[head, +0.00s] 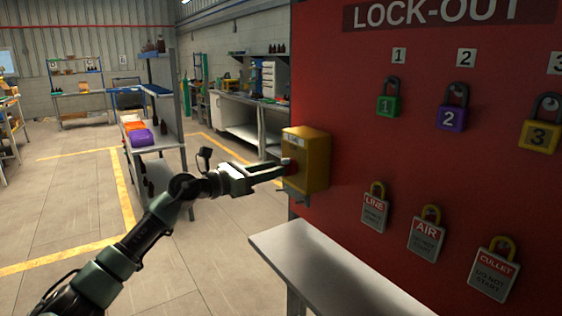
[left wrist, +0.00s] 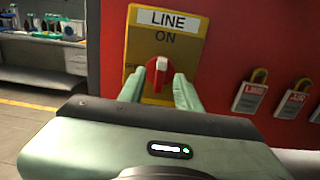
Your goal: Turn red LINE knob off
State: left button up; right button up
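The yellow LINE switch box (head: 312,162) is mounted at the left edge of the red lock-out board. In the left wrist view its face (left wrist: 181,52) shows LINE on a white label and ON below it. The red knob (left wrist: 152,80) has a white mark pointing up toward ON; lettering to its left is partly hidden. My left gripper (left wrist: 160,84) is open, with one green finger on each side of the knob and small gaps showing. In the head view, the left gripper (head: 281,171) reaches the box face at the knob (head: 290,167). The right gripper is out of view.
The red board (head: 345,120) carries green, purple and yellow padlocks above and LINE, AIR and CULLET tags below. A pale table (head: 310,265) stands in front of the board. A shelf with bins (head: 140,135) stands behind my left arm.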

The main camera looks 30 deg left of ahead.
aim_at(288, 167)
pick_arm(q)
jog(key=x, duration=0.2)
jog(key=shift+w+d+p, duration=0.1)
jog(key=shift+w+p, duration=0.2)
jog(key=shift+w, duration=0.05)
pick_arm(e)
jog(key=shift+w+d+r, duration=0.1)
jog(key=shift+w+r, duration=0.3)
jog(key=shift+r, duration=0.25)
pick_arm(q)
grip_shut()
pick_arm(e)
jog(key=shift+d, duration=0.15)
